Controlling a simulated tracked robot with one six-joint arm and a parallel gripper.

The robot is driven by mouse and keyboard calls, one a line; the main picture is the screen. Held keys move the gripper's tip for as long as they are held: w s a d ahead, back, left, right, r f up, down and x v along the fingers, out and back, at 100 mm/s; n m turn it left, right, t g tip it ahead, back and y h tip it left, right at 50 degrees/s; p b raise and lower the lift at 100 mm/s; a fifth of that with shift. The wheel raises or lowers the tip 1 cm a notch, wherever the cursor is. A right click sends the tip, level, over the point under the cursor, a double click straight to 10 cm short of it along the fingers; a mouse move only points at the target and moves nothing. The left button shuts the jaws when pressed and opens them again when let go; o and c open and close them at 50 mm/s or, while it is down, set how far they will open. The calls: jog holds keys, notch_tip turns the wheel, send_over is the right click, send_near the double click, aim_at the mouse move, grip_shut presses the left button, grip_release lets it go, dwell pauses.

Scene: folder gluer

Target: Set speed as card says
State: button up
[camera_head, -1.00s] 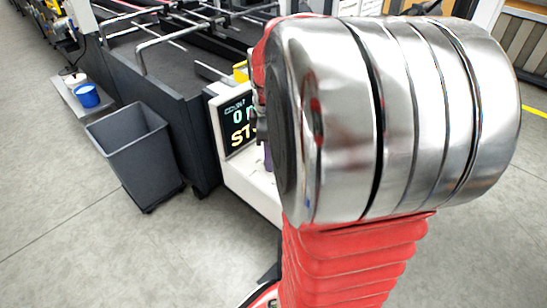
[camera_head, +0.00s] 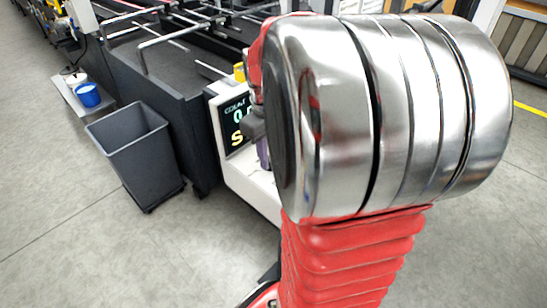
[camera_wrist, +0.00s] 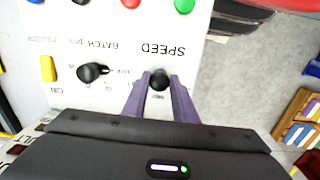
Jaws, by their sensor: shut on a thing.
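In the wrist view the white control panel (camera_wrist: 60,80) shows upside down. My gripper (camera_wrist: 160,84) is shut on the black speed knob (camera_wrist: 159,80), with its two purple fingers on either side of it. The word SPEED is printed beside the knob. In the head view my arm hides most of the panel. The dark display (camera_head: 237,125) shows there in part, with "COUNT" and cut-off digits and letters. I cannot make out a card with a speed setting in either view.
A black batch knob (camera_wrist: 90,73), a yellow switch (camera_wrist: 47,68), a red button (camera_wrist: 130,2) and a green button (camera_wrist: 184,5) share the panel. A grey bin (camera_head: 137,150) stands left of the machine, near a blue cup (camera_head: 88,95) on a shelf.

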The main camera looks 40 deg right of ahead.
jog(key=shift+s+a+f, duration=0.15)
jog(key=shift+s, duration=0.05)
jog(key=o, duration=1)
jog(key=shift+o, duration=0.2)
jog(key=shift+w, duration=0.1)
jog(key=shift+r, duration=0.25)
notch_tip(320, 180, up, 14)
jog(key=shift+a+f, duration=0.2)
jog(key=shift+a, duration=0.15)
